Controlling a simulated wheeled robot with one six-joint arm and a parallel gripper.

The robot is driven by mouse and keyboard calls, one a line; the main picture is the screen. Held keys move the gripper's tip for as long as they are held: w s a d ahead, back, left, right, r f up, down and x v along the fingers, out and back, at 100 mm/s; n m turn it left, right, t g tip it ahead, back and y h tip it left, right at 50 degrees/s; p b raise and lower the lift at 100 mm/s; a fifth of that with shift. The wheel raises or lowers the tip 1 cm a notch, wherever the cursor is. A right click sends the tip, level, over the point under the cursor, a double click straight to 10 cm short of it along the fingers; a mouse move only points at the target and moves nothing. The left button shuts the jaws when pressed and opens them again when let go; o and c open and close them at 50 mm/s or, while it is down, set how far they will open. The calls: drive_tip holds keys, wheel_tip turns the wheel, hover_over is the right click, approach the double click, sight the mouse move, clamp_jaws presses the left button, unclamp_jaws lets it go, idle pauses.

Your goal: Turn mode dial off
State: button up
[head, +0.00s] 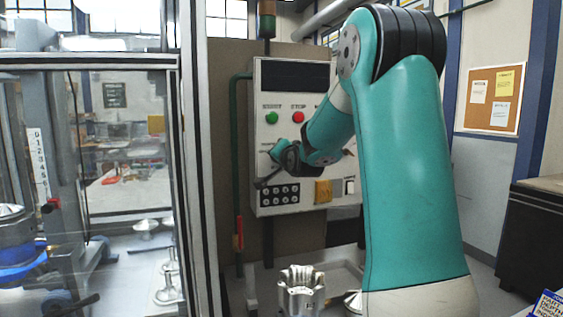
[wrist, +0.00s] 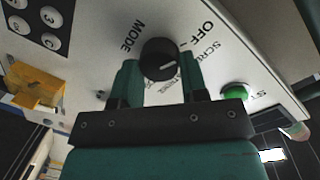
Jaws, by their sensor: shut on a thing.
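The control panel (head: 290,90) stands upright behind my arm, with its dark mode dial (wrist: 160,60) seen close in the wrist view. My gripper (wrist: 160,80) is shut on the dial, one finger on each side of it. The dial's white mark points to the right, between the "OFF" label (wrist: 193,35) at upper right and the "SCR…" lettering, partly hidden, below it. The "MODE" label (wrist: 132,37) is at upper left. In the head view my gripper (head: 268,177) is at the panel's lower left and the dial is hidden.
A green start button (head: 272,117) and a red stop button (head: 298,117) sit higher on the panel. A black keypad (head: 279,195) and a yellow block (head: 323,191) are below my gripper. A glazed machine enclosure (head: 190,200) stands left. A metal housing (head: 301,290) stands in front.

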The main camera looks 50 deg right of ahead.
drive_tip(key=shift+f, duration=0.1)
idle(0.3)
drive_tip(key=o, duration=0.9)
drive_tip(key=shift+o, duration=0.2)
drive_tip(key=v, duration=1.7)
drive_tip(key=shift+s, duration=0.25)
